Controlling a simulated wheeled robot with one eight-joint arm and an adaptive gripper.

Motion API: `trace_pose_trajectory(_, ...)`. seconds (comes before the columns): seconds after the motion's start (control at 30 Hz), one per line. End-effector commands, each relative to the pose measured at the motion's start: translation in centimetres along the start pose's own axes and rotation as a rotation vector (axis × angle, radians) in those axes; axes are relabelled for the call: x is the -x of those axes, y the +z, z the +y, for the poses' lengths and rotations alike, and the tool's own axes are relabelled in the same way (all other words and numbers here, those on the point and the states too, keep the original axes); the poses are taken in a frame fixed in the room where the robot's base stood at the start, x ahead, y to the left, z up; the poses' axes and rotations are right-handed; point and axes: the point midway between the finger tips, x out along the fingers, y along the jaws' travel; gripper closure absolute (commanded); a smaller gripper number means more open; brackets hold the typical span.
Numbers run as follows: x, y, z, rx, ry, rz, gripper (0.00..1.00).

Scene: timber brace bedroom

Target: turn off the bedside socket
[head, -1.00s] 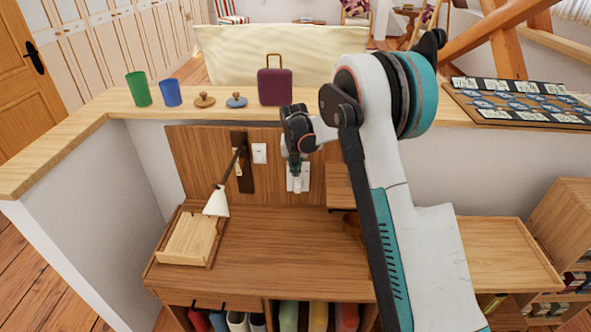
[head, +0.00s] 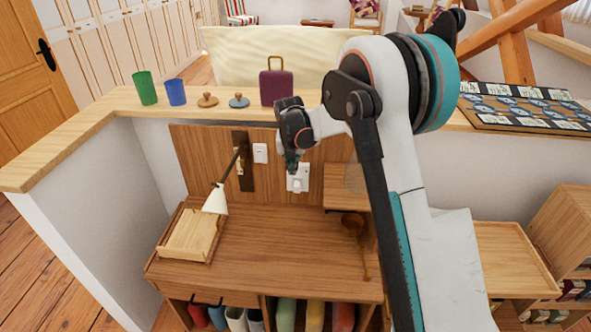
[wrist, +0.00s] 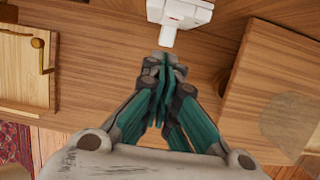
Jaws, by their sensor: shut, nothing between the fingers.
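The white bedside socket (head: 298,180) is on the wooden back panel above the desk, partly behind my gripper in the head view. In the wrist view the white fitting (wrist: 186,13) is at the top edge, with a small block sticking out toward the fingers. My gripper (head: 291,167) is in front of the socket's upper left part in the head view. In the wrist view my gripper (wrist: 163,64) is shut and empty, its tips just below the block with a small gap in the picture. I cannot tell the switch position.
A white wall plate (head: 260,153) and a lamp with a white shade (head: 216,201) are left of the socket. A wooden shelf box (head: 345,188) is close on the right. A wooden spoon (head: 354,228) and a tray (head: 190,236) flank clear desk top (head: 275,240).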

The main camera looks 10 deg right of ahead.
Motion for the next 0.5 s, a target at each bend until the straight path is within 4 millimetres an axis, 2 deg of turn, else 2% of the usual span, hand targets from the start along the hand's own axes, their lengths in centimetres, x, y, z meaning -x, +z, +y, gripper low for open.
trace_pose_trajectory(0.03,1.3,0.2,-0.1,-0.001,-0.001,0.000,1.00)
trace_pose_trajectory(0.2,4.0,0.7,-0.1,-0.001,-0.001,0.000,1.00)
trace_pose_trajectory(0.33,5.3,0.9,-0.1,-0.001,-0.001,0.000,1.00)
trace_pose_trajectory(0.5,5.8,1.0,-0.1,-0.001,-0.001,0.000,1.00)
